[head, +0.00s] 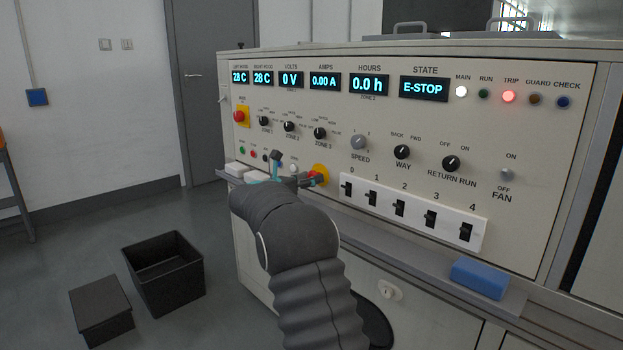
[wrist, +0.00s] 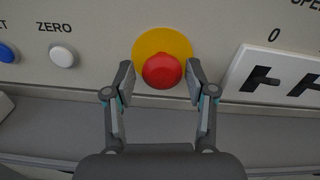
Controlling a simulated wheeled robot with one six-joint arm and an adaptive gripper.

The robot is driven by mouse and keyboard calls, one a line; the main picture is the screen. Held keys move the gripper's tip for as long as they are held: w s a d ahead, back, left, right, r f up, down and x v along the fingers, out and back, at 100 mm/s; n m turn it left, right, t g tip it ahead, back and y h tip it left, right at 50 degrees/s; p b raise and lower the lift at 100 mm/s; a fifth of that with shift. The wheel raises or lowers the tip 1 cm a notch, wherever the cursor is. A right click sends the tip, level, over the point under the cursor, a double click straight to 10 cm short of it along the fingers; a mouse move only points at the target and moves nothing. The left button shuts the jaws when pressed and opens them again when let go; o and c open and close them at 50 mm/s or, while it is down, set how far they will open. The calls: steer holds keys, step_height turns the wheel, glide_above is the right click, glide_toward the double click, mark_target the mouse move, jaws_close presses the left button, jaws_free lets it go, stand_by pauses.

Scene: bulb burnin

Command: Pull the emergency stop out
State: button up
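The emergency stop is a red mushroom button (wrist: 162,71) on a round yellow plate (wrist: 163,44) on the panel front. In the head view the yellow plate (head: 321,170) shows at the lower middle of the panel, with the red button partly hidden by my gripper (head: 300,181). In the wrist view my gripper (wrist: 160,80) is open, with one finger on each side of the red button. Small gaps seem to show between the fingers and the button. The state display (head: 424,88) reads E-STOP, and the trip lamp (head: 508,96) glows red.
A white strip of black switches (head: 410,213) is right of the button; blue and white push buttons (wrist: 62,56) are left. A ledge runs below the panel with a blue block (head: 479,277). Black bins (head: 163,272) stand on the floor at left.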

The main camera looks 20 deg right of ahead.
steer(key=shift+d, duration=0.2)
steer(key=v, duration=1.2)
stand_by(0.4)
